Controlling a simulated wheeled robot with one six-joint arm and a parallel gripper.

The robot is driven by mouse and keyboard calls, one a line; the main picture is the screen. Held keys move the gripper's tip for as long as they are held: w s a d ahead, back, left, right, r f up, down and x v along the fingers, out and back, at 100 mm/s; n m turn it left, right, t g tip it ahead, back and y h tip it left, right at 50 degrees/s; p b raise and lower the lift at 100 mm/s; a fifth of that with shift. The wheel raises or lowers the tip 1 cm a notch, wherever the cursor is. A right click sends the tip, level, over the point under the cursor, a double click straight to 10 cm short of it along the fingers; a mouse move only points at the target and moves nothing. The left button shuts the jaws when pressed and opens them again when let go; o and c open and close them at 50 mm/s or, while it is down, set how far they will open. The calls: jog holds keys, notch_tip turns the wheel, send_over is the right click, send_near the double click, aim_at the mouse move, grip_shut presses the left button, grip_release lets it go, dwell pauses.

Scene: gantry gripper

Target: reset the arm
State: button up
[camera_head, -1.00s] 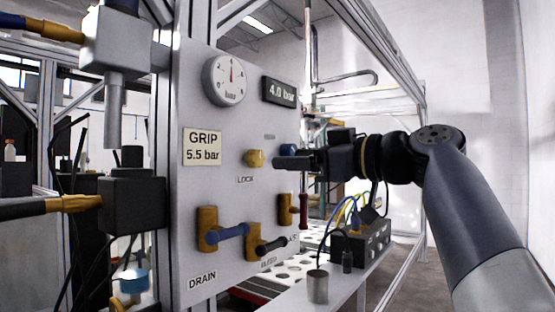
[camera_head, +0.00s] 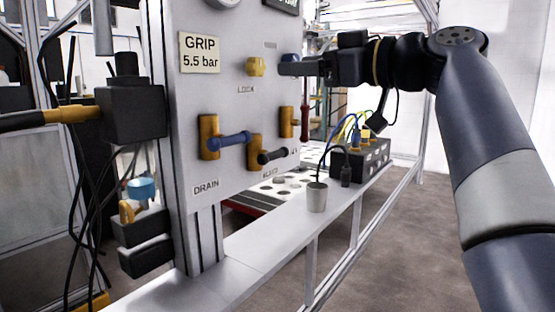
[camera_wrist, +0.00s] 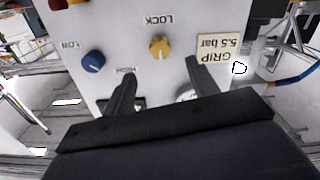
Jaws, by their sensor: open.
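My gripper (camera_head: 284,69) is in front of the grey control panel (camera_head: 225,105), near the blue knob (camera_head: 291,57), which it partly covers. In the wrist view, which shows the panel upside down, its two dark fingers (camera_wrist: 160,72) are spread with nothing between them. There the yellow knob (camera_wrist: 159,46) lies ahead of the gap and the blue knob (camera_wrist: 93,61) lies to the left. I cannot tell whether a finger touches the panel. My arm comes in from the right side of the head view.
Below the knobs are a blue-handled valve (camera_head: 229,141), a black-handled valve (camera_head: 272,156) and a red-handled lever (camera_head: 306,110). A grey cup (camera_head: 317,197) and a black cabled box (camera_head: 361,160) stand on the narrow ledge (camera_head: 245,248). Floor to the right is clear.

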aim_at(260, 67)
jog(key=x, duration=0.8)
jog(key=shift+w+a, duration=0.2)
jog(key=shift+a, duration=0.1)
jog(key=shift+d, duration=0.1)
